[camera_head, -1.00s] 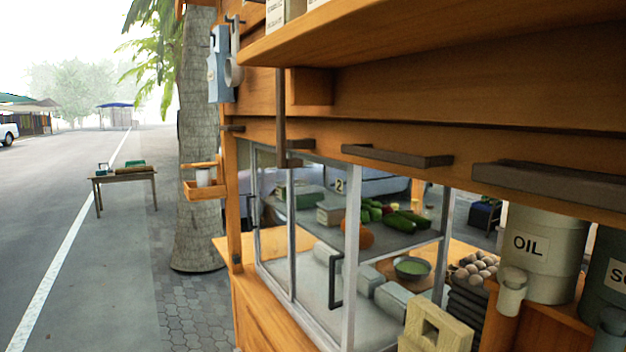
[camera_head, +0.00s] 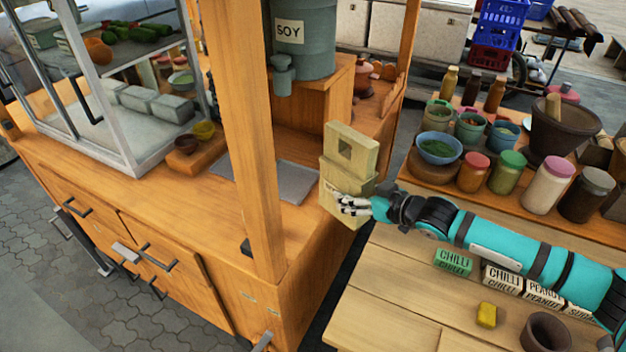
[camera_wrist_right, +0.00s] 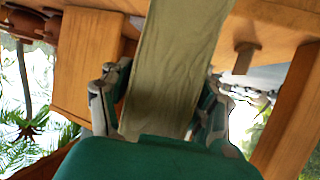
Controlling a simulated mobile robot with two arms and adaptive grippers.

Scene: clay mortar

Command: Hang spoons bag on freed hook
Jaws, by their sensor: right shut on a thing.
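My right gripper (camera_head: 352,203) is shut on a beige bag (camera_head: 350,150) with a square hole near its top. It holds the bag roughly upright beside the right end of the wooden stall counter, above the gap to the side table. In the right wrist view the khaki bag (camera_wrist_right: 168,60) runs between the two fingers of the right gripper (camera_wrist_right: 165,105). No label on the bag can be read. A small brown peg (camera_wrist_right: 245,58) sticks out from wood in the right wrist view; I cannot tell if it is the freed hook. My left gripper is not in view.
The stall's upright post (camera_head: 250,130) stands left of the bag. A soy container (camera_head: 303,40) sits behind it.

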